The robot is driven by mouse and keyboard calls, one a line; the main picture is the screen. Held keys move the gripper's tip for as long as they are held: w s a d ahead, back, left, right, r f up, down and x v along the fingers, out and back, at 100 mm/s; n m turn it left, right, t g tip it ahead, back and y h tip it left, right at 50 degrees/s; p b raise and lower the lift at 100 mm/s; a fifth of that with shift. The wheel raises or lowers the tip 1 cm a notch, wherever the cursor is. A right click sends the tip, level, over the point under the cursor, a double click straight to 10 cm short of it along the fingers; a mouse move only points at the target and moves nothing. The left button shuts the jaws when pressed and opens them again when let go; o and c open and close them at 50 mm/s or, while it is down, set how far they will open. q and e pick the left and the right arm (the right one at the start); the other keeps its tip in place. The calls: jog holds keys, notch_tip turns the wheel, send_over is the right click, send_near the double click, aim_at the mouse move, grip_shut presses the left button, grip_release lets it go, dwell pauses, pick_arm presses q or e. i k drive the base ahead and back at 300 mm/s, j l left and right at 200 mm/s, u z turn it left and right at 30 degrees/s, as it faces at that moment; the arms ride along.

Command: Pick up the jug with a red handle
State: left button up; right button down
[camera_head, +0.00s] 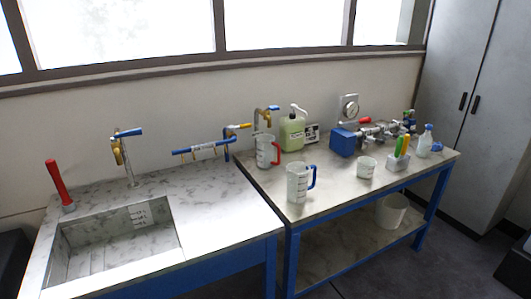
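The jug with a red handle (264,152) is a clear, upright measuring jug. It stands at the left back of the bench top, and its red handle is on its right side. A second clear jug, with a blue handle (297,184), stands in front of it and to the right, nearer the front edge. The two jugs are apart. Neither of my grippers is in view.
A green soap bottle (291,134) stands right of the red-handled jug. A tap (262,118) rises behind it. A small white beaker (366,168) and blue-grey machinery (343,141) are farther right. A sink counter (215,200) adjoins on the left.

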aim_at(264, 143)
jog(key=i+l, duration=0.15)
jog(key=l, duration=0.25)
jog(key=i+l, duration=0.1)
jog(key=l, duration=0.3)
jog(key=i+l+u, duration=0.1)
jog(key=l, duration=0.35)
jog(key=i+j, duration=0.05)
